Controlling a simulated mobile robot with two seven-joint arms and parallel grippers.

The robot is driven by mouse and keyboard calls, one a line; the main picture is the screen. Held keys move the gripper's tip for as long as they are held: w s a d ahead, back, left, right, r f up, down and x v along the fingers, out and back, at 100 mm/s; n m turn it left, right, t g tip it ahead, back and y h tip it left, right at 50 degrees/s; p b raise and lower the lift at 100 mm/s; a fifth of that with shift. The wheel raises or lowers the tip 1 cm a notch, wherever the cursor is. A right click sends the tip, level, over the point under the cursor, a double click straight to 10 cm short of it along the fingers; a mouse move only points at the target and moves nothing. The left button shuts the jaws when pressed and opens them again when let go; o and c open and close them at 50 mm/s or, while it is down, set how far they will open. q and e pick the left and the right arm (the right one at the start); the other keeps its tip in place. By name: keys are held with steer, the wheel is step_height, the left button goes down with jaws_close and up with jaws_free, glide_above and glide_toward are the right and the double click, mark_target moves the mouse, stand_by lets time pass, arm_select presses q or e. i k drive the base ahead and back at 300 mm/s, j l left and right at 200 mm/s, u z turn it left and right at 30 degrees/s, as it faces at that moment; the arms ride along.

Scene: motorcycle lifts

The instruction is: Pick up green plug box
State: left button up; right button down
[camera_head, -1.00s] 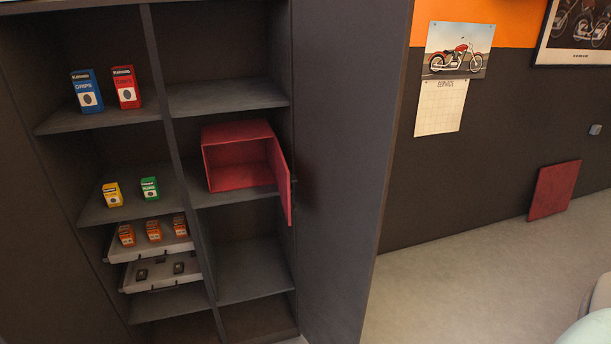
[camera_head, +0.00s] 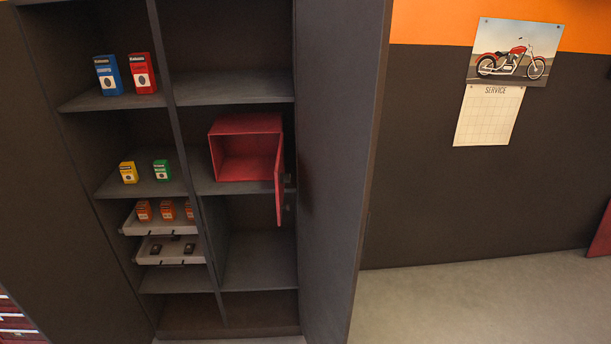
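The green plug box (camera_head: 162,169) stands upright on a middle shelf in the left column of a dark cabinet. A yellow box (camera_head: 129,172) of similar size stands just left of it, with a small gap between them. Neither of my grippers shows in the head view, so nothing is seen near the green box.
A blue box (camera_head: 108,76) and a red box (camera_head: 143,73) stand on the shelf above. Below are pull-out trays (camera_head: 140,228) with orange boxes (camera_head: 166,210) and small dark items. An open red box (camera_head: 246,150) with its door (camera_head: 279,182) swung out sits right. The cabinet door (camera_head: 338,170) stands open.

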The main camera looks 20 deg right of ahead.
mark_target(162, 167)
steer(key=k+l, duration=0.1)
steer(key=l, duration=1.05)
steer(key=i+j+u, duration=0.25)
steer(key=i+j, duration=0.55)
steer(key=i+j+u, duration=0.3)
steer(key=i+j, duration=0.55)
